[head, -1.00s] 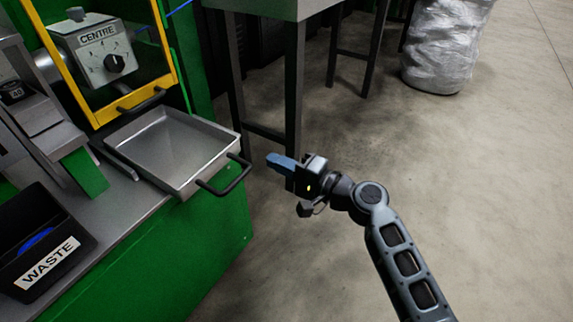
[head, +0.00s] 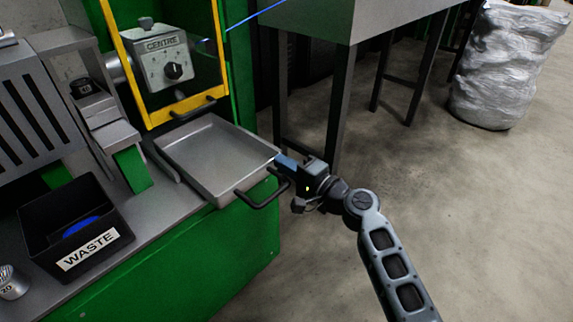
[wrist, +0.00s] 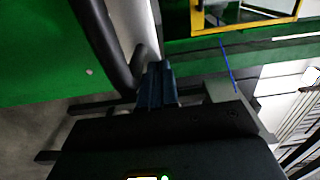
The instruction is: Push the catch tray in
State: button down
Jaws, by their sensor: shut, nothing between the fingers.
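The catch tray (head: 207,152) is a shallow grey metal tray, empty, pulled out in front of the green machine below the yellow-framed window. Its black bar handle (head: 262,196) is on the front edge. My gripper (head: 280,160) is shut and empty, with blue fingertips at the right end of the tray front, beside the handle. In the wrist view the blue fingers (wrist: 156,84) lie close to the dark handle bar (wrist: 112,45). I cannot tell whether they touch the handle or the tray.
A black WASTE bin (head: 75,232) with something blue inside stands on the counter at left. The yellow-framed window (head: 184,108) has its own handle. A steel table (head: 310,18) stands behind my gripper. A wrapped bundle (head: 503,70) is at far right. Floor at right is clear.

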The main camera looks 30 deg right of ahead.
aim_at(257, 158)
jog(key=b+x, duration=0.3)
jog(key=x, duration=0.7)
jog(key=shift+b, duration=0.3)
